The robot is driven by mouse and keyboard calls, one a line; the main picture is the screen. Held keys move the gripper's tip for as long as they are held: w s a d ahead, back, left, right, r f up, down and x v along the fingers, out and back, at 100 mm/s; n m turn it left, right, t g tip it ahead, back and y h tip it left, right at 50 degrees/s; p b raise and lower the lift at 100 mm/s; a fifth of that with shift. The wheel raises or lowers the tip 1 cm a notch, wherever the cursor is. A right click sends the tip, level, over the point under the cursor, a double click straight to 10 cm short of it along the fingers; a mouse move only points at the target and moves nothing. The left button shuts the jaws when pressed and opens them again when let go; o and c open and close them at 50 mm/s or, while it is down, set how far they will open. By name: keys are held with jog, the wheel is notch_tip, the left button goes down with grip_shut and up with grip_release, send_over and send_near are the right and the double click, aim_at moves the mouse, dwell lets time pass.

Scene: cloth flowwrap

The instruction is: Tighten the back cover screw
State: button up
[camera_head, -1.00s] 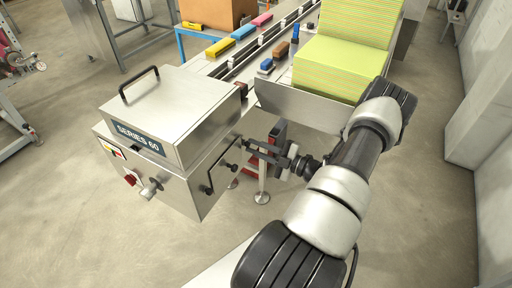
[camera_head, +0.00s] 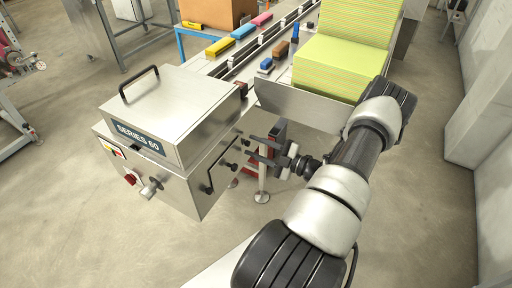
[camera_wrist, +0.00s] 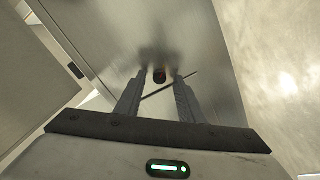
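The steel machine marked "SERIES 60" (camera_head: 170,120) has a flat back cover (camera_wrist: 195,40) on its side. A dark round screw head (camera_wrist: 159,76) sits on this cover in the wrist view. My gripper (camera_head: 249,148) is beside the cover, fingers pointing at it. In the wrist view its two fingers are apart, one on each side of the screw head, with visible gaps. I cannot tell how far the fingertips are from the cover. A thin dark bar, the black handle (camera_head: 224,166), crosses behind the fingers.
A conveyor (camera_head: 262,50) with coloured packs runs behind the machine. A stack of yellow-green sheets (camera_head: 340,65) stands at upper right behind a steel plate (camera_head: 298,108). Floor at right is clear.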

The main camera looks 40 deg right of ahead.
jog(key=shift+s+d, duration=0.1)
jog(key=v, duration=1.7)
jog(key=shift+b, duration=0.45)
jog(key=shift+s, duration=0.1)
